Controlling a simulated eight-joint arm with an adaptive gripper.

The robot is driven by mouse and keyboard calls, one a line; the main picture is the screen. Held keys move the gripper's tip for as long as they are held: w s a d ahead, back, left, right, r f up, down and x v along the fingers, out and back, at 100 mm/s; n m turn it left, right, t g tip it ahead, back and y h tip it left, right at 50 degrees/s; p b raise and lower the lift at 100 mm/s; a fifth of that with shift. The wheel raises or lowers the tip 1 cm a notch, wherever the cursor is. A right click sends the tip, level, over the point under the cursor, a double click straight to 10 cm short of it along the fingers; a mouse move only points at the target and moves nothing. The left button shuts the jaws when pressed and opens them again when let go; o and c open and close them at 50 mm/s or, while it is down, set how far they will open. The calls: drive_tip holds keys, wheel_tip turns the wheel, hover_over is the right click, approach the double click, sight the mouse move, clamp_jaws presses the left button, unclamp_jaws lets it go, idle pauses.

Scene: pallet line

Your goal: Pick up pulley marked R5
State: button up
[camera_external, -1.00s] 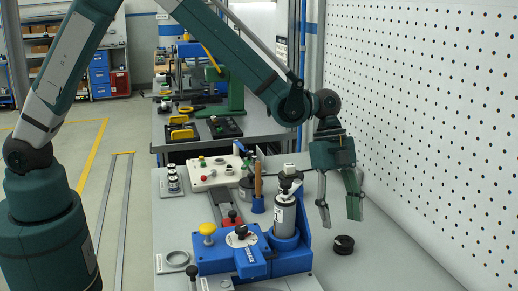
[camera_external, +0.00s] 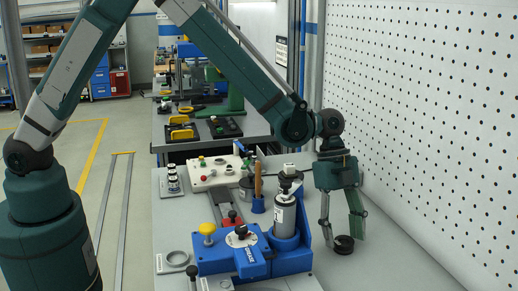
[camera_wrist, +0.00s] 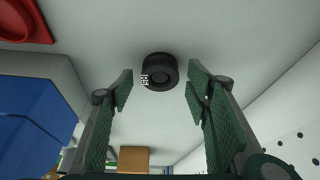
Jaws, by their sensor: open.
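The pulley marked R5 (camera_external: 344,244) is a small black round part on the grey table, to the right of the blue fixture. It also shows in the wrist view (camera_wrist: 160,72), with a white R5 label on its left side. My gripper (camera_external: 343,238) is open, pointing down just above the pulley. In the wrist view its two fingers (camera_wrist: 158,88) stand apart, left and right of the pulley, which lies a little beyond the fingertips. I cannot tell whether a fingertip touches the pulley.
The blue fixture (camera_external: 240,252) with a grey cylinder (camera_external: 285,215) stands close left of my gripper. A white perforated wall (camera_external: 430,120) runs along the right. A red part (camera_wrist: 22,18) shows at the upper left of the wrist view. The table around the pulley is clear.

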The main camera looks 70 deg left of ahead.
sight(343, 241)
drive_tip(key=shift+d+f, duration=0.2)
drive_tip(key=shift+f, duration=0.2)
drive_tip(key=c, duration=1)
drive_tip(key=shift+r, duration=0.15)
drive_tip(key=shift+r+p, duration=0.3)
drive_tip(key=shift+r, duration=4.6)
